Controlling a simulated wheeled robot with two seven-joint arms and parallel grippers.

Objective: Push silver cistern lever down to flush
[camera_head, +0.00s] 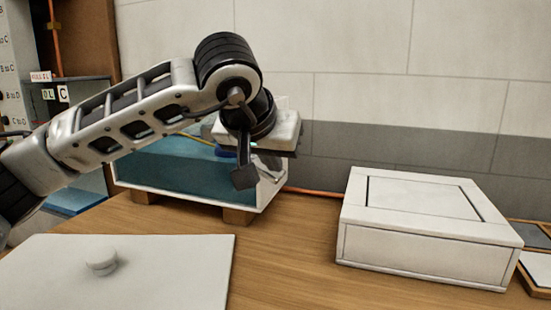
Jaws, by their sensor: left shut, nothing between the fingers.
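The open cistern (175,201) is a white-rimmed tank with clear-looking front and teal water, raised on wooden blocks at the back left. My left arm reaches in from the left across it. My left gripper (244,178) is at the cistern's right end, pointing down, shut and empty. The silver lever cannot be made out; the gripper and wrist cover part of that end, and I cannot tell whether they touch it. A blue part and a yellow line show inside the tank behind my wrist. My right gripper is not in view.
A white panel with a round knob (101,261) lies at the front left. A white box (430,250) with a lid stands at the right. Wooden counter between them is clear. An orange pipe runs along the tiled wall. Labelled panels stand at far left.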

